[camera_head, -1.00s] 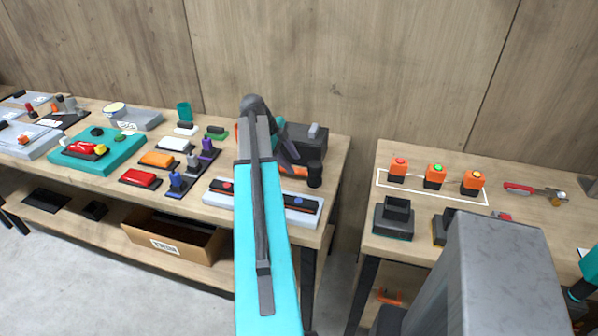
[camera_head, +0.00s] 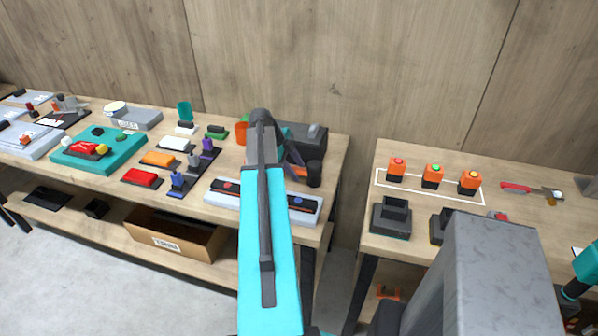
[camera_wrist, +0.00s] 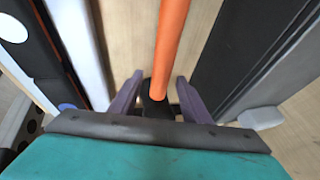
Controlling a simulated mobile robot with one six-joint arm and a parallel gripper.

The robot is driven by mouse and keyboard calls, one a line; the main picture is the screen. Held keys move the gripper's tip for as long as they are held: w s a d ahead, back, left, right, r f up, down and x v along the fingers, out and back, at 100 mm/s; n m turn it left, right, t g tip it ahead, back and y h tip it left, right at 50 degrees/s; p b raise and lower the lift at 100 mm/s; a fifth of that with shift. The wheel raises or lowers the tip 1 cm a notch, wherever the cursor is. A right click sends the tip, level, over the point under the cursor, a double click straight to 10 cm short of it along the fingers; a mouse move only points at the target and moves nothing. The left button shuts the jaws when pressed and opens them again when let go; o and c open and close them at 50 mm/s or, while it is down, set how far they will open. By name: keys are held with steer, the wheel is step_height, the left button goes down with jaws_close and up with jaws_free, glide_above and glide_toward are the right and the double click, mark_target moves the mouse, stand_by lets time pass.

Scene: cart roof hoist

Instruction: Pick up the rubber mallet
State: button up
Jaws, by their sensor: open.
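The rubber mallet lies on the left bench. In the wrist view its orange handle (camera_wrist: 171,40) runs from the top edge down to a dark part (camera_wrist: 154,107) between my fingers, partly hidden by my gripper body. In the head view its black head (camera_head: 314,174) shows just right of my arm, with a bit of orange beside it; my arm hides most of the handle. My gripper (camera_wrist: 159,84) is open, with one purple finger on each side of the mallet and gaps beside it. In the head view the fingers show only partly.
A dark case (camera_head: 303,137) with a light grey tab stands behind the mallet. A light console (camera_head: 222,200) with red and blue buttons lies in front. The right bench (camera_head: 520,213) stands across a gap.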

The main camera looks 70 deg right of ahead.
jaws_close()
steer(key=shift+r, duration=0.2)
stand_by(0.3)
step_height(320, 180, up, 10)
steer(key=b, duration=0.3)
steer(key=shift+f, duration=0.15)
stand_by(0.4)
steer(key=shift+w, duration=0.1)
stand_by(0.4)
